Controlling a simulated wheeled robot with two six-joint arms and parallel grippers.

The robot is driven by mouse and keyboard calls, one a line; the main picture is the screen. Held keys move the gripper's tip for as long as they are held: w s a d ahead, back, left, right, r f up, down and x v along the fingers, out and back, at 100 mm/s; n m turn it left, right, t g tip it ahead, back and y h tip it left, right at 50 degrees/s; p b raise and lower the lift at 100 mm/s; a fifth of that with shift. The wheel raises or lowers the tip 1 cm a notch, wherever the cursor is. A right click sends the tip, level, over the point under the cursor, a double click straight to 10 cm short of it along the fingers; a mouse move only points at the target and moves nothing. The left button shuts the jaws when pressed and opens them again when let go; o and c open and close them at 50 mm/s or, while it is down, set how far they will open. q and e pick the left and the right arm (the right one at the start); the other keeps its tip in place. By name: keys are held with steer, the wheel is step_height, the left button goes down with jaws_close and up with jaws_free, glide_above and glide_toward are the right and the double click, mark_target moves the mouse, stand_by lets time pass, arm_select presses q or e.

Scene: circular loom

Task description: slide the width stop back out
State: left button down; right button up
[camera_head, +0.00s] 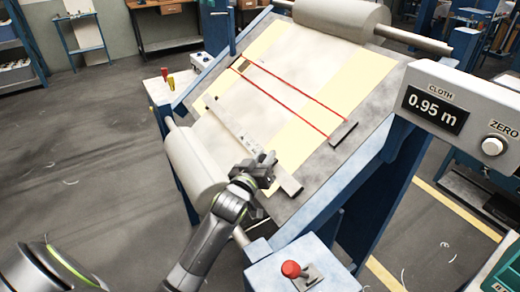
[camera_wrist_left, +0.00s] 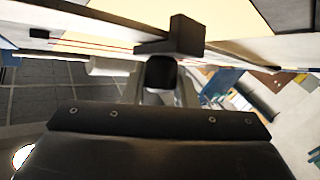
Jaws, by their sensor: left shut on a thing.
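My left gripper (camera_head: 262,171) is at the near end of a pale rail (camera_head: 232,128) that runs along the lower edge of the cloth bed. It is shut on the width stop, which its fingers mostly hide in the head view. In the left wrist view the stop shows as a dark block (camera_wrist_left: 188,34) against the rail, with a dark knob (camera_wrist_left: 162,72) below it, in front of the gripper. The exact finger contact is hard to make out. My right gripper is not in view.
Pale cloth (camera_head: 290,85) with two red lines lies on the sloping bed, with a dark bar (camera_head: 344,133) at their near end. A cloth roll (camera_head: 195,160) hangs below. A red-knobbed control box (camera_head: 292,270) stands close by. The display (camera_head: 434,108) reads 0.95 m.

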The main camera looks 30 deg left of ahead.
arm_select(q)
steer(key=shift+s+d, duration=0.1)
steer(key=shift+f, duration=0.15)
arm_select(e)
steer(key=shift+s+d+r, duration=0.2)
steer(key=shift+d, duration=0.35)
arm_select(q)
steer(key=c, duration=1.4)
jaws_free()
steer(key=shift+o, duration=1.3)
steer(key=shift+d, duration=0.1)
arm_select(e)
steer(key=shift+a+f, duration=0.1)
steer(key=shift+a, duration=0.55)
